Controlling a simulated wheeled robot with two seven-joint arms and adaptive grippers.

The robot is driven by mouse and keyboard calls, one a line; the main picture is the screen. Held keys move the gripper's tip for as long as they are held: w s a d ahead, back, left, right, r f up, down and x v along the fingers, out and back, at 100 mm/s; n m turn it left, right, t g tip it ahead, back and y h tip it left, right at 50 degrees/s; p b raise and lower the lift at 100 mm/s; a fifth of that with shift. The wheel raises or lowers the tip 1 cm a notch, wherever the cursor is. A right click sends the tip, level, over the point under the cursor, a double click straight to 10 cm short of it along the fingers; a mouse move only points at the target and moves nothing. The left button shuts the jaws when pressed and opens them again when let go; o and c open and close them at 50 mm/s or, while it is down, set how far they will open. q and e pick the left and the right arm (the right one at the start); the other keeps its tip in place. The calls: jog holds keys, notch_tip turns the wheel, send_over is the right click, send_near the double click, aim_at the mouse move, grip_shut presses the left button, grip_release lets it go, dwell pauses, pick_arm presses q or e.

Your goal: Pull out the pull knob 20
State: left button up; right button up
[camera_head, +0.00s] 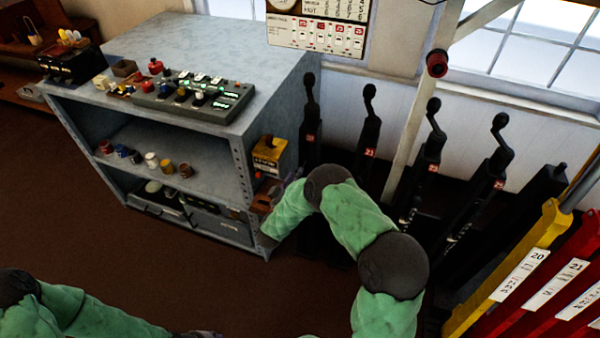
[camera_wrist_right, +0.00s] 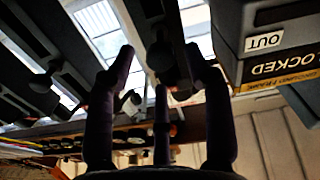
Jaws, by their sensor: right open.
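I cannot make out for sure which part is pull knob 20. A yellow and black box (camera_head: 268,154) with a small knob on top is fixed to the right side of the grey cabinet. A dark box with OUT and LOCKED lettering (camera_wrist_right: 275,60) fills the upper right of the wrist view. My right gripper (camera_head: 266,193) is just below the yellow box, partly hidden by my arm. In the wrist view its fingers (camera_wrist_right: 160,70) are spread, with nothing held. A dark rounded part (camera_wrist_right: 160,55) shows beyond the fingertips. My left gripper (camera_head: 200,333) barely shows at the bottom edge.
The grey cabinet (camera_head: 205,50) carries a control panel (camera_head: 195,95) and small items. Several black levers (camera_head: 368,140) stand behind my right arm. Yellow (camera_head: 505,270) and red levers with number plates, one reading 20, stand at the right. The brown floor at left is clear.

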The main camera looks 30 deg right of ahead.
jog(key=v, duration=0.7)
jog(key=shift+s+a, duration=0.2)
jog(key=shift+s, duration=0.05)
